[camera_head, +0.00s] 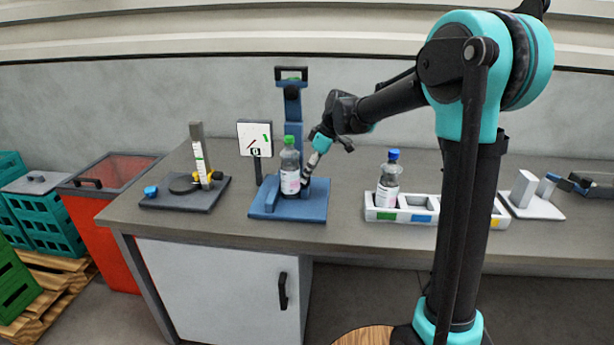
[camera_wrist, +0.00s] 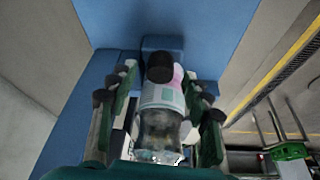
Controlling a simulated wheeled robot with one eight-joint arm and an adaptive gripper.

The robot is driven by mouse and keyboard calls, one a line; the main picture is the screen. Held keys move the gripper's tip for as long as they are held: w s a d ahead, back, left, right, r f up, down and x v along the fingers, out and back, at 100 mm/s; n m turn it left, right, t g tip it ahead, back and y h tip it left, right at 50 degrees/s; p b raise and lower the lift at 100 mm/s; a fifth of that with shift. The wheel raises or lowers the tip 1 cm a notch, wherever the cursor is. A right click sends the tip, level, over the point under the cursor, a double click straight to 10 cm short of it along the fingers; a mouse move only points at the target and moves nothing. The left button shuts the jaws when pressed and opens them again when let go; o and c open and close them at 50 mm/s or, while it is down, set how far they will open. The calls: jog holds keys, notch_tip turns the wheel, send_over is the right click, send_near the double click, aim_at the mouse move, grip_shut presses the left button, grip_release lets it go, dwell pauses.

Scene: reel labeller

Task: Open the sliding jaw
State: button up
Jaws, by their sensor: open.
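A blue fixture (camera_head: 262,209) with a flat base and a tall post stands on the bench; in the wrist view its blue surface (camera_wrist: 163,20) fills the top. A clear bottle (camera_head: 290,165) with a green cap and pale label stands upright on it. The bottle (camera_wrist: 162,128) also shows in the wrist view. My gripper (camera_head: 307,179) is open, close to the right of the bottle and low over the fixture. A dark round knob (camera_wrist: 159,68) lies between my open fingers (camera_wrist: 163,78), before a blue block. The sliding jaw is mostly hidden behind bottle and gripper.
A small display (camera_head: 255,138) stands left of the fixture. Farther left is a dark stand (camera_head: 190,201) with a blue cap on its base. To the right, a white tray (camera_head: 404,215) holds a blue-capped bottle (camera_head: 388,185). Bare bench lies between fixture and tray.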

jog(key=shift+x, duration=0.9)
grip_shut()
